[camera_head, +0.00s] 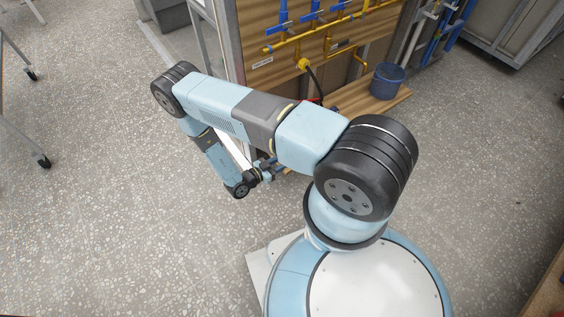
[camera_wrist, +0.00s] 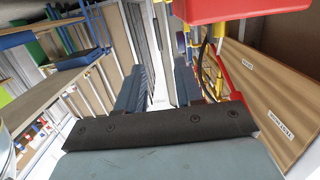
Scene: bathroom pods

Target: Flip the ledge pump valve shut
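The wooden ledge (camera_head: 378,103) juts from the foot of the panel in the head view; my arm hides its left part. A small red piece (camera_head: 317,100) shows just above my arm there. In the wrist view a large red block (camera_wrist: 215,10) is close at the top edge, and a red curved part (camera_wrist: 238,88) lies right of the fingers. I cannot tell which part is the pump valve's handle. My gripper (camera_head: 266,172) is low, beside the ledge. In the wrist view its two fingers (camera_wrist: 160,88) are apart with nothing visible between them.
A wooden panel (camera_head: 285,75) carries yellow pipes (camera_head: 300,42) and blue-handled valves (camera_head: 283,20). A black hose (camera_head: 317,82) drops from it. A blue bucket (camera_head: 388,82) stands on the ledge. Wheeled frames stand at far left.

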